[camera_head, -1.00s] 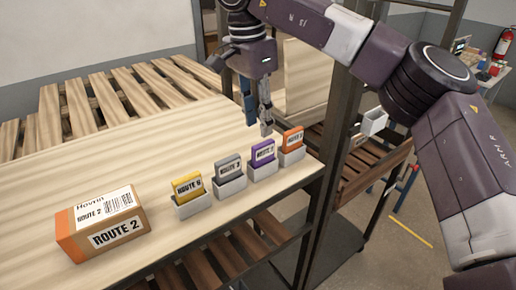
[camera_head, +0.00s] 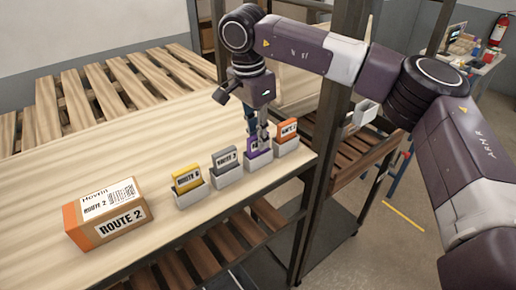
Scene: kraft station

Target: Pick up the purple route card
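The purple route card (camera_head: 253,154) stands upright in a small white holder (camera_head: 260,166) on the wooden table. It is third from the left in a row of holders. My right gripper (camera_head: 258,140) points down at the top of the purple card, and its fingers cover part of the card and its label. I cannot tell whether the fingers are apart or closed on the card. My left gripper is not in view.
A yellow card (camera_head: 186,180), a grey card (camera_head: 224,159) and an orange card (camera_head: 286,130) stand in holders beside it, close to the gripper. A "ROUTE 2" box (camera_head: 108,212) sits at the left. A dark rack post (camera_head: 325,150) stands right of the table. The table behind the cards is clear.

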